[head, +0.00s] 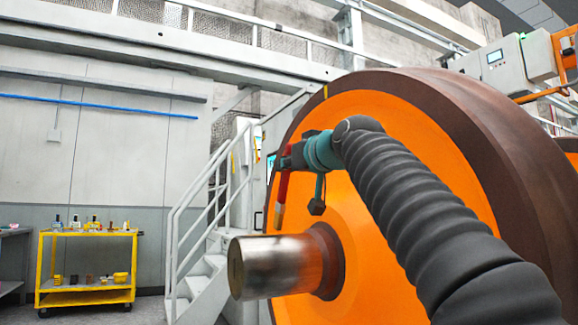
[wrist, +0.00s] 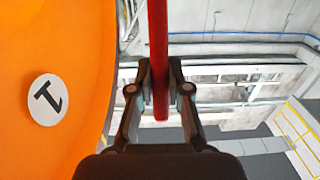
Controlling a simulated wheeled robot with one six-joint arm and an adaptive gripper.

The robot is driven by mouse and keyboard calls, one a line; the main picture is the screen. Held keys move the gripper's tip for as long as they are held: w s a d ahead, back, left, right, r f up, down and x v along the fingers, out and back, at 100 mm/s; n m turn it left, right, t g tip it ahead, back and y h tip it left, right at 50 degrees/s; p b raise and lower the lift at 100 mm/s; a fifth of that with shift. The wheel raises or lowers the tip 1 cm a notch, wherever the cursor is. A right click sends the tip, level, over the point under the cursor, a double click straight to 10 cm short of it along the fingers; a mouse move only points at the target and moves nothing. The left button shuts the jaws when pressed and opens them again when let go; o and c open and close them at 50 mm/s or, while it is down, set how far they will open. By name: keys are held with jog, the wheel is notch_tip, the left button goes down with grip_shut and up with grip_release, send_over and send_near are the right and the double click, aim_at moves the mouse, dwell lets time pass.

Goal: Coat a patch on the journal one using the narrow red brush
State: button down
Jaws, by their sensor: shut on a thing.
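The journal (head: 280,266) is a bright steel stub with a darker, reddish zone near the wheel, sticking out of the orange wheel face in the head view. A white round label with a 1 (wrist: 47,100) is on the orange face in the wrist view. My gripper (head: 288,160) is shut on the narrow red brush (head: 283,188), which hangs nearly upright, bristles down, above the journal. In the wrist view, my gripper (wrist: 160,82) clasps the red handle (wrist: 158,35); the bristles and journal are not visible there.
The large orange wheel (head: 390,110) with a brown rim fills the right. White stairs with railings (head: 205,265) stand behind and left of the journal. A yellow cart (head: 85,297) with bottles and small containers is at the far left. Open space lies left of the journal's end.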

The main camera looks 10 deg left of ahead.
jog(key=shift+r+p, duration=2.45)
jog(key=shift+r, duration=0.25)
